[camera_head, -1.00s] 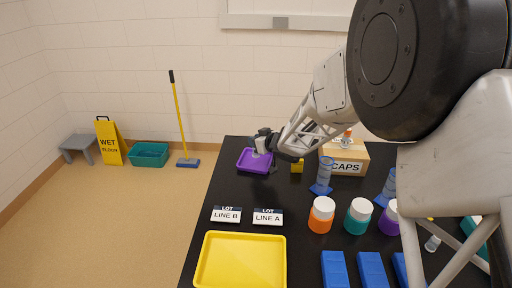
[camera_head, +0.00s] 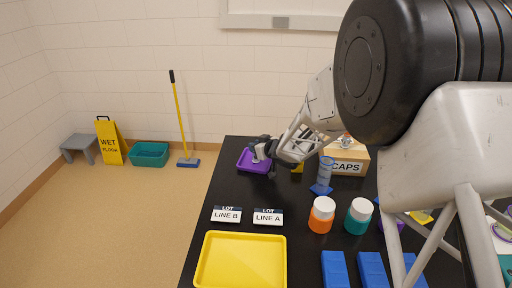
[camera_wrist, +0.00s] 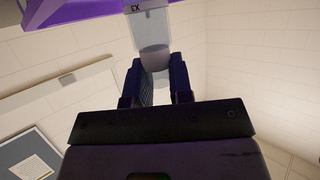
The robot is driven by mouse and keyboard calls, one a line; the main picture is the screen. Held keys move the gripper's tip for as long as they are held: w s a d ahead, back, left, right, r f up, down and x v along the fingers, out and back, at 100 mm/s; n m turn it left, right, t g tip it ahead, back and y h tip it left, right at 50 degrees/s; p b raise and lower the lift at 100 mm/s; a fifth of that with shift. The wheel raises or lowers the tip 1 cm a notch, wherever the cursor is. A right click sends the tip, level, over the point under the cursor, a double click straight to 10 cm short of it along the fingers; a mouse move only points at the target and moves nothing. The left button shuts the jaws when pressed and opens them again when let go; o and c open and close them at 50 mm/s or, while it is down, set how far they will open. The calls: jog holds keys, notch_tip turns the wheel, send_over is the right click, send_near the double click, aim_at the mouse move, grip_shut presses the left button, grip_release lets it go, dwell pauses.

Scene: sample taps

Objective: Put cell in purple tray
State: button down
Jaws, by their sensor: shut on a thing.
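The purple tray (camera_head: 243,166) lies at the far left of the black table. My gripper (camera_head: 262,151) is at the tray's right side in the head view, covering part of it. In the wrist view my gripper (camera_wrist: 166,82) is shut on the cell (camera_wrist: 152,32), a clear, pale, narrow piece with a small dark mark at its end. The cell sticks out beyond the fingertips. The tray's purple edge (camera_wrist: 85,9) crosses the top left of the wrist view. I cannot tell whether the cell touches the tray.
A yellow tray (camera_head: 241,261) is at the near left. Signs LINE B (camera_head: 227,215) and LINE A (camera_head: 268,217) stand behind it. A blue cylinder stand (camera_head: 322,181), the CAPS box (camera_head: 348,165), and orange (camera_head: 321,216) and teal (camera_head: 358,218) jars are to the right.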

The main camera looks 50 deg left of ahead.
jog(key=shift+f, duration=0.15)
jog(key=c, duration=1)
grip_release()
jog(key=shift+d+r, duration=0.1)
jog(key=shift+r, duration=0.1)
jog(key=shift+v, duration=5.9)
